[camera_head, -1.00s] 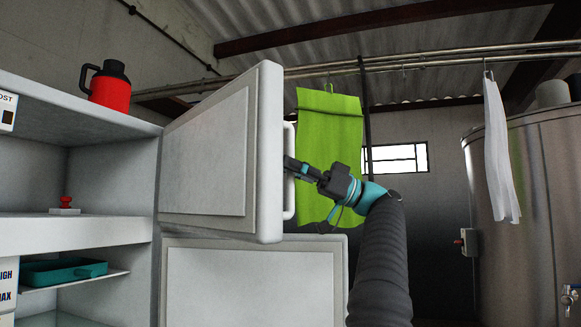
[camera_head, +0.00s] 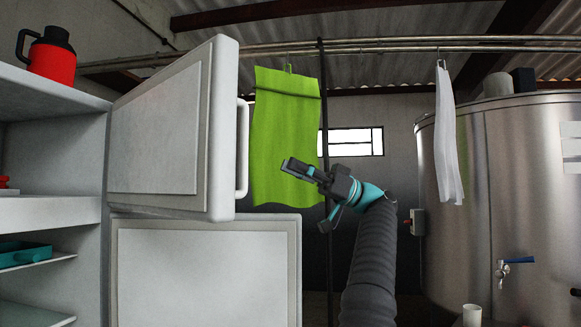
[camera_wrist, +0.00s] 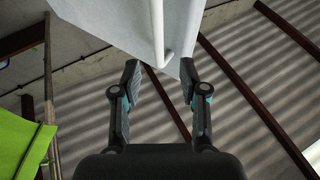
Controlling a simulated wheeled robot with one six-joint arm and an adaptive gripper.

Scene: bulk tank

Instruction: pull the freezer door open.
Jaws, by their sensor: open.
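The freezer door (camera_head: 165,125), the upper white door, stands swung wide open on the left in the head view. Its white handle (camera_head: 242,148) is a vertical bar on the door's outer face. In the wrist view the handle (camera_wrist: 158,35) and door (camera_wrist: 110,22) show ahead, beyond the fingertips. My gripper (camera_head: 290,168) is to the right of the handle and apart from it. In the wrist view my gripper (camera_wrist: 160,72) has its two fingers spread with nothing between them.
The lower white door (camera_head: 205,270) stands below the freezer door. A green cloth (camera_head: 285,135) hangs behind my gripper. A steel tank (camera_head: 520,190) and a white cloth (camera_head: 446,135) are at right. A red jug (camera_head: 50,58) sits on the cabinet top.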

